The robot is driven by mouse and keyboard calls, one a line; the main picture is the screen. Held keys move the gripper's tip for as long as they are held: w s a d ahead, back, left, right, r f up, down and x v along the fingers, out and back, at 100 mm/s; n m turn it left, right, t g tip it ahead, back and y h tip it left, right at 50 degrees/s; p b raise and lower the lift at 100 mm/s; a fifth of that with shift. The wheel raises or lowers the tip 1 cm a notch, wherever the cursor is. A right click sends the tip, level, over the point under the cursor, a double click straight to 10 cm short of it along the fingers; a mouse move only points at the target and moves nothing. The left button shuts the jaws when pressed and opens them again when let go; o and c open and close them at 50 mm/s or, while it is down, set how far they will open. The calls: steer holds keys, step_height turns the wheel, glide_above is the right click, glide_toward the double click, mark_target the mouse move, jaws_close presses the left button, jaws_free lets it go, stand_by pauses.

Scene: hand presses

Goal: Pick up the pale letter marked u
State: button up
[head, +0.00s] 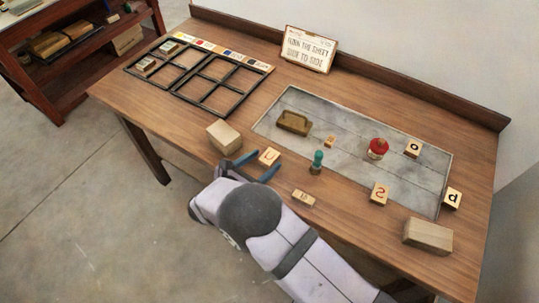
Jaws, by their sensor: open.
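A pale letter block (269,156) with a dark u-shaped mark stands on the wooden table in front of the grey sheet. My gripper (266,162) is open, its two blue fingers reaching to either side of this block. I cannot tell whether the fingers touch it. A second pale block (303,198) lies near the table's front edge, right of my gripper; its mark is too small to read surely. Other letter blocks are one with a red S (380,194), one with a round dark letter (413,149) and one like a d or p (453,199).
A plain wood block (224,137) stands close left of my gripper. A teal-handled stamp (317,162) is to its right. The grey sheet (350,125) holds a brass-coloured tool (294,122) and a red-topped item (377,149). Another wood block (428,236) and a black divided frame (210,85) are farther off.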

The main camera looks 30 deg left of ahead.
mark_target(266, 160)
steer(key=shift+x, duration=1)
steer(key=c, duration=1.1)
steer(key=shift+r, duration=0.25)
steer(key=shift+r+b, duration=0.9)
steer(key=shift+r, duration=3.95)
